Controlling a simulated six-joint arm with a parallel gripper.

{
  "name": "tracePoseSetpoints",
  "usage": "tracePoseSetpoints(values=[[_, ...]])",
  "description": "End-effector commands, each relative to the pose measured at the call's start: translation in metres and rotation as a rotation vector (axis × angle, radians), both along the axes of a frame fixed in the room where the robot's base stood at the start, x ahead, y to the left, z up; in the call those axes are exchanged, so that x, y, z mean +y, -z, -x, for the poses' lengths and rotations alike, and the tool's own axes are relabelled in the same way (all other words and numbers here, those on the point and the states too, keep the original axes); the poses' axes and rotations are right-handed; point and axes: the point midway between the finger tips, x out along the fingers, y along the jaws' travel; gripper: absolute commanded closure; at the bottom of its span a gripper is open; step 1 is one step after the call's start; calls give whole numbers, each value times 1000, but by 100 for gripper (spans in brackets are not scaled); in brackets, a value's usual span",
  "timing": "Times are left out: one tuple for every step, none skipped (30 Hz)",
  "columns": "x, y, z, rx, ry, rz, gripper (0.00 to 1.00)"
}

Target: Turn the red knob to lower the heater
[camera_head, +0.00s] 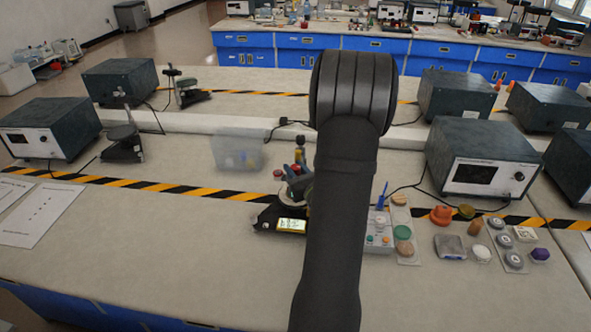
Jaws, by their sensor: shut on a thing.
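My black arm (340,220) rises through the middle of the view and hides much of the work area behind it. I cannot make out my gripper or its fingertips. Just left of the arm stands a dark device with a lit yellow-green display (291,225) at its front. Small red parts (279,173) show above the display, beside a dark blue-grey shape partly covered by my arm. I cannot tell which red part is the knob, or read the display. The heater is not clearly distinguishable.
A clear plastic bin (240,150) stands behind left. Right of my arm are a small button panel (379,232), several coloured small parts and a dark instrument box (484,158). More boxes stand at the far left and right. The left front of the bench (150,250) is mostly clear.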

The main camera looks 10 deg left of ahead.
Motion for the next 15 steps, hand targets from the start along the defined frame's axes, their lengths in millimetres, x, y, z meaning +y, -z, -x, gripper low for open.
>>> tracePoseSetpoints(values=[[1, 1, 1, 4, 24, 0, 96], [1, 1, 1, 4, 42, -1, 96], [1, 1, 1, 4, 62, 0, 96], [1, 1, 1, 4, 76, 0, 96], [1, 1, 1, 4, 88, 0, 96], [1, 1, 1, 3, 105, 1, 96], [1, 1, 1, 2, 116, 0, 96], [1, 1, 1, 2, 125, 0, 96], [1, 1, 1, 3, 137, 0, 96], [1, 1, 1, 3, 143, 0, 96], [1, 1, 1, 1, 151, 0, 96], [0, 0, 1, 1, 158, 0, 96], [0, 0, 1, 1, 163, 0, 96], [0, 0, 0, 1, 167, 0, 96], [0, 0, 0, 0, 172, -1, 96]])
